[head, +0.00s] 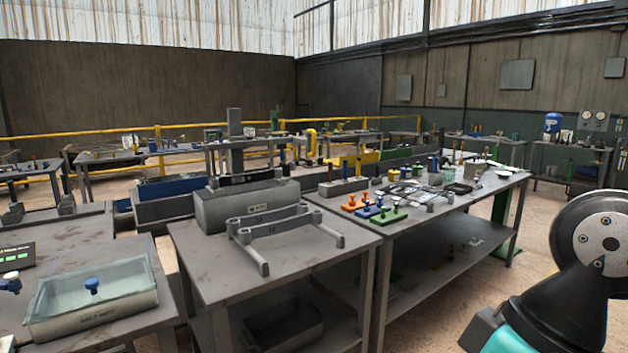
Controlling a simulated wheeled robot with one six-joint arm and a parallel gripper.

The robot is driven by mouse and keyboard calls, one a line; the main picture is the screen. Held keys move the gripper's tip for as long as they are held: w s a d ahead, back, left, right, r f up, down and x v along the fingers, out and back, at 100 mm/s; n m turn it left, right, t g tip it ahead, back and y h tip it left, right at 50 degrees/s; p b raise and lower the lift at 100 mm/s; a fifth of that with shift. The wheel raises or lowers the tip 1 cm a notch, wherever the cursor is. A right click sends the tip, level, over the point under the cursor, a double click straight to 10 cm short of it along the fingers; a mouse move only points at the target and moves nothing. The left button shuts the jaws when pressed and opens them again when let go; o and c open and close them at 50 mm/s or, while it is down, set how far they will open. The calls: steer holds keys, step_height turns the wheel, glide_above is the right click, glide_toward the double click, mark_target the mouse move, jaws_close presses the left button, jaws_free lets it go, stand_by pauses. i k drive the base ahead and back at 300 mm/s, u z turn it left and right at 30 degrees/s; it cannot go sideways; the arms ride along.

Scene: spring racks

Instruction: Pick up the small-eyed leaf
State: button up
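I cannot pick out the small-eyed leaf with certainty at this size. A long dark bar (245,178) lies along the top of a grey box (222,212) on the middle table; I cannot make out its ends. A grey frame (272,223) with rounded corners and low legs stands on the same table, in front of the box. Many small metal parts (410,190) lie on the right table, too small to tell apart. Part of my arm shows at the lower right; my gripper is not in view.
The middle table (220,260) has bare room at its front. The right table (350,222) carries orange (358,202), blue (370,211) and green (388,216) blocks with knobs. A glass-lidded tray (65,312) stands on the left table. A yellow rail (80,137) runs behind.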

mark_target(216, 183)
steer(key=z, duration=0.65)
steer(key=i, duration=1.6)
steer(key=u, duration=0.85)
steer(key=i, duration=0.8)
steer(key=u, duration=0.7)
